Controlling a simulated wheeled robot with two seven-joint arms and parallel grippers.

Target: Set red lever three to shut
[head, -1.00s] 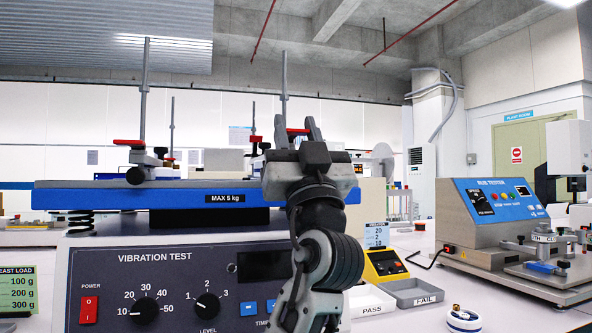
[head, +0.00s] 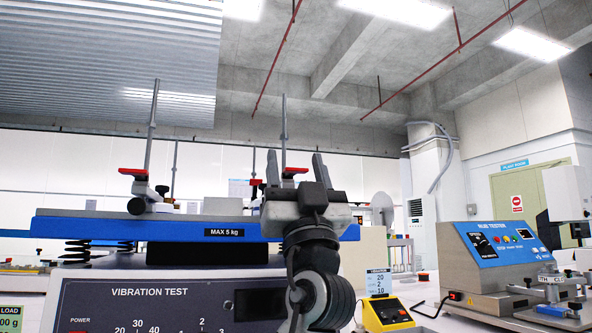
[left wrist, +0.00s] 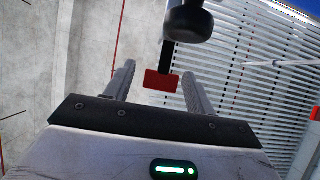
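Red levers sit on the clamps of the blue vibration table (head: 90,228): one at the left (head: 132,171), one farther back (head: 255,182), and one at the near right (head: 295,171). No lever numbers are readable. My left gripper (head: 296,160) is open, fingers up, in front of the near right clamp, hiding most of it. In the head view that clamp's lever shows between the fingers. In the left wrist view a red lever tab (left wrist: 162,80) shows between the open fingers (left wrist: 158,72), with no visible contact. A dark round knob (left wrist: 188,22) is above it. My right gripper is out of view.
Upright rods (head: 284,118) rise from the clamps. The vibration test panel (head: 150,305) is below the table. A yellow device (head: 388,312) and a rub tester (head: 490,265) stand at the right. The bench between them has some free room.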

